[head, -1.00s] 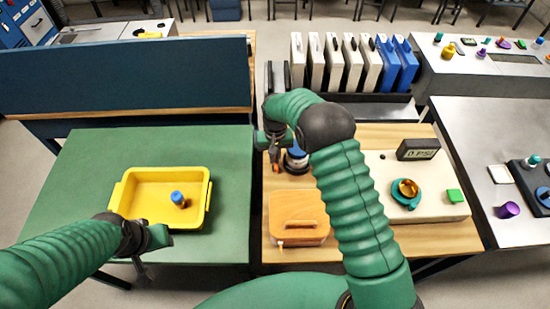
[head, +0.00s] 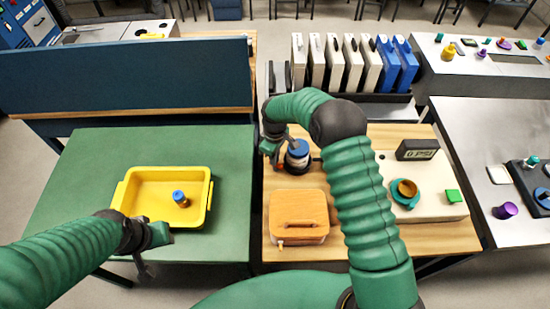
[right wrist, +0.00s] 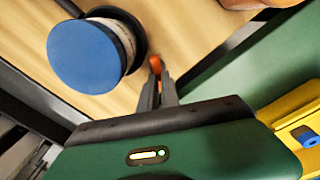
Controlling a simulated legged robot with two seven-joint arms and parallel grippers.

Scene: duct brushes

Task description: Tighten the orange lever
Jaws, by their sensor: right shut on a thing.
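The orange lever (right wrist: 155,63) shows as a small orange piece at the fingertips of my right gripper (right wrist: 159,86) in the right wrist view. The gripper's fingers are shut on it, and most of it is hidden. Beside it is a round canister with a blue top (right wrist: 88,54), apart from the fingers. In the head view my right gripper (head: 274,160) is just left of this blue-topped canister (head: 297,152); the lever cannot be made out clearly there. My left gripper (head: 143,264) hangs at the near edge of the green table, too small to read its jaws.
A yellow tray (head: 121,196) with a blue-topped piece (head: 180,198) stands on the green table. A wooden box (head: 299,215) lies nearer me than the canister. To the right are a gauge reading 0 PSI (head: 417,150), a teal-ringed knob (head: 405,192) and a green button (head: 453,196).

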